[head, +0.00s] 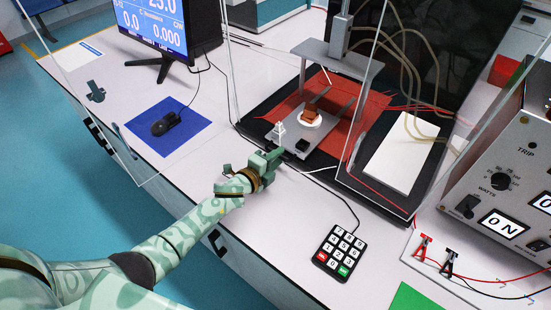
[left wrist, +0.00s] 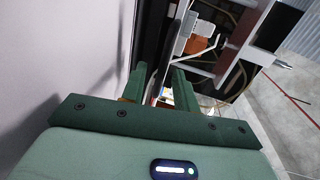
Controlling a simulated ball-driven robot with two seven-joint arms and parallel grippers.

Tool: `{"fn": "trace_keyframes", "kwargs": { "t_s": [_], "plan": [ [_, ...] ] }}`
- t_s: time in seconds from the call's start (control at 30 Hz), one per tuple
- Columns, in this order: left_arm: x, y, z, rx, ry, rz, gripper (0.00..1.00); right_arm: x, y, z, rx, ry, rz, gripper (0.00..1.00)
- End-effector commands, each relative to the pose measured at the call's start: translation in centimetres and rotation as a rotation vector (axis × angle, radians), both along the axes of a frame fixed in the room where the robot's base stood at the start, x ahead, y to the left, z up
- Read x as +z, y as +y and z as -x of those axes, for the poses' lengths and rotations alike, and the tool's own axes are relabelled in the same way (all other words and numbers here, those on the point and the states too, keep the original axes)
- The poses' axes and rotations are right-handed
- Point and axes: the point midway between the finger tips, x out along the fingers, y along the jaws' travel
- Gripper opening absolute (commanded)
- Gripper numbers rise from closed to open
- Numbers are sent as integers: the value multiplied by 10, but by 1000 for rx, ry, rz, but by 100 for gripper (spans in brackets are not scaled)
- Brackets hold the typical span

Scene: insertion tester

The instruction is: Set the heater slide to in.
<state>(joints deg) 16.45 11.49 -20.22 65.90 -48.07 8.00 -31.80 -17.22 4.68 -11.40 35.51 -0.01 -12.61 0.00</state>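The insertion tester stands on a black base, with a grey frame (head: 335,62) over a grey plate (head: 322,133). A copper-coloured block (head: 311,115) sits on a white round disc on that plate. A small dark part (head: 302,145) lies at the plate's front edge, and a small white upright piece (head: 279,131) stands at its left corner. I cannot tell for sure which part is the heater slide. My left gripper (head: 277,156) is just in front of the plate's front left corner. In the left wrist view its fingers (left wrist: 159,88) are apart with nothing clearly held between them. My right gripper is out of view.
Clear panels (head: 290,60) stand around the tester. A black keypad (head: 340,250) lies in front on the white bench. A mouse on a blue mat (head: 180,138) and a monitor (head: 155,28) are to the left. A power unit (head: 500,180) with red and black clips is at right.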

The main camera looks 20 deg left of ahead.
Motion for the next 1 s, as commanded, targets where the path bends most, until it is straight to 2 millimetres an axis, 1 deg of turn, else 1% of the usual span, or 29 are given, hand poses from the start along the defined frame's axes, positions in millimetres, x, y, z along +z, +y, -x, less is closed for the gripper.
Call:
{"fn": "trace_keyframes", "kwargs": {
  "t_s": [0.07, 0.17, 0.27, 0.5, 0.6, 0.7, 0.8, 0.9, 1.0],
  "plan": [
    [0, 0, 1, 0, 0, 0, 30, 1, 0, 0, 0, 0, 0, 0],
    [3, 3, 9, 0, 1, 0, 30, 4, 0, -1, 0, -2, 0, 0],
    [8, 9, 25, 0, 1, -1, 30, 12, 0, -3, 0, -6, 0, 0],
    [21, 31, 86, -1, 2, -1, 30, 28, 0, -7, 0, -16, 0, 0],
    [26, 39, 109, 0, 2, -1, 30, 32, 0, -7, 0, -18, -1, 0],
    [30, 46, 127, 0, 1, 1, 30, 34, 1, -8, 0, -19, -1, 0],
    [32, 51, 140, 1, 2, -1, 30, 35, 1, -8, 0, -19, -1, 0],
    [33, 54, 147, 0, 1, 0, 30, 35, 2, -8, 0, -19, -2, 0],
    [34, 54, 150, 0, 0, -1, 30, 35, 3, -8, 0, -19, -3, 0]
  ]
}}
